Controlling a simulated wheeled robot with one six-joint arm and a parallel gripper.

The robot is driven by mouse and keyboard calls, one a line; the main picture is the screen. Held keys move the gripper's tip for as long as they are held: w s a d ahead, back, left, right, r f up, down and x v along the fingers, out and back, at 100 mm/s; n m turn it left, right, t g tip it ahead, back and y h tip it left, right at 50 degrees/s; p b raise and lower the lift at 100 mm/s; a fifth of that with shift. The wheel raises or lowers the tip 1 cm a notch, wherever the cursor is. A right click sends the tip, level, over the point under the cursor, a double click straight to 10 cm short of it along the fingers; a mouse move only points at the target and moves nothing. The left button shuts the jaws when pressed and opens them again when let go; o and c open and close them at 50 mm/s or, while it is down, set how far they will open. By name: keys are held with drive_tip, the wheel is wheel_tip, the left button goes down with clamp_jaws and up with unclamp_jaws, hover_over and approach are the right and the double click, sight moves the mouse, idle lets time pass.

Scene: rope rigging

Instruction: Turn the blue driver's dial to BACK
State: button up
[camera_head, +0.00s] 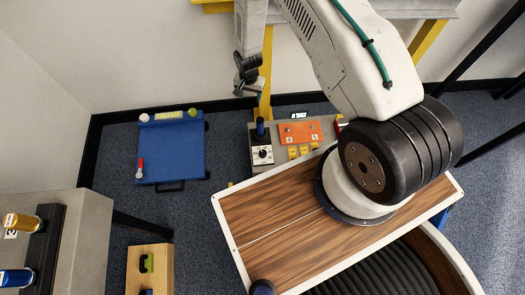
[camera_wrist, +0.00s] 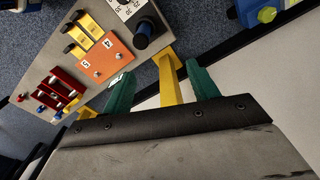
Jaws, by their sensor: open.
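The driver's blue-capped dark post (camera_head: 260,129) stands upright on the grey bench in the head view. Just in front of it is a white dial plate with a black knob (camera_head: 263,154); its markings are too small to read.
An orange plate (camera_head: 301,133) and yellow blocks (camera_head: 298,151) sit right of the dial. A yellow upright (camera_wrist: 171,80) rises behind the bench. A blue table (camera_head: 172,155) stands left, with carpet between.

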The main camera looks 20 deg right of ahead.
drive_tip(key=s+f, duration=0.5)
drive_tip(key=f, duration=0.6)
drive_tip(key=m, duration=0.2)
hover_over(262, 153)
drive_tip(key=f, duration=1.2)
drive_tip(key=shift+w+d+f, duration=0.1)
drive_tip(key=shift+d+f, duration=0.1)
drive_tip(key=shift+d, duration=0.05)
wheel_tip(262, 153, down, 8)
drive_tip(key=shift+r, duration=0.1)
drive_tip(key=c, duration=1)
drive_tip(key=shift+a, duration=0.1)
